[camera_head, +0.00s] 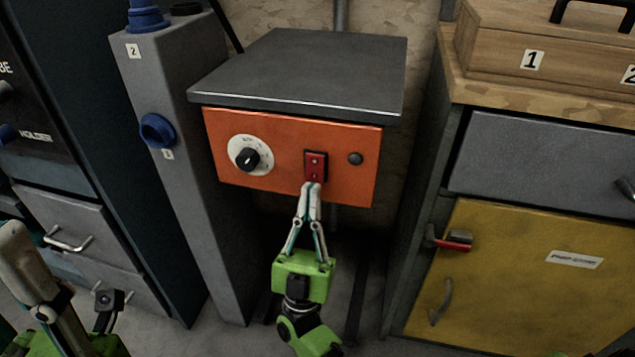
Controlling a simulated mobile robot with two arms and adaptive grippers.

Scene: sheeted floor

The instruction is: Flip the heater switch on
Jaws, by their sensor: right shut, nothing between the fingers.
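The heater is a box with a grey top (310,68) and an orange front panel (285,187). The red heater switch (316,162) sits in a dark frame right of the panel's middle. My right gripper (312,187) is shut and empty, its fingertips at the lower edge of the switch. I cannot tell whether they touch it. The fingertips hide the bottom of the switch, and its on or off position is unclear. Part of my left arm (45,290) shows at the lower left; its fingertips cannot be made out.
A dial (249,157) and a dark round knob (355,159) flank the switch. A grey post with blue fittings (157,131) stands close on the left. A yellow cabinet door (520,275) with a red handle (452,241) is on the right, below a wooden box (545,50).

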